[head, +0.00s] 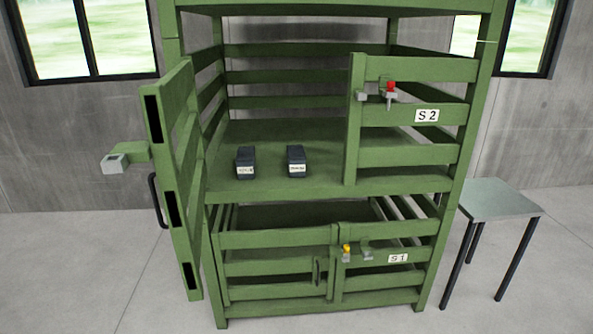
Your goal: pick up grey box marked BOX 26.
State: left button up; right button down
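Two small dark grey boxes stand on the upper shelf of a green slatted rack, each with a white label on its front. The left dark grey box (246,161) is near the shelf's front edge, by the open door. The right dark grey box (296,159) is a short gap to its right. The label writing is too small to read, so I cannot tell which is BOX 26. Neither of my grippers is in view.
The upper left door (181,190) of the rack stands open toward me. The upper right door (410,125), marked S 2, is shut. The lower doors (275,262), with an S 1 sign, look shut. A small grey table (500,200) stands at the right.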

aim_at(246, 159)
jog(key=i+l+u, duration=0.2)
jog(key=u, duration=0.3)
jog(key=i+l+u, duration=0.45)
jog(key=k+j, duration=0.05)
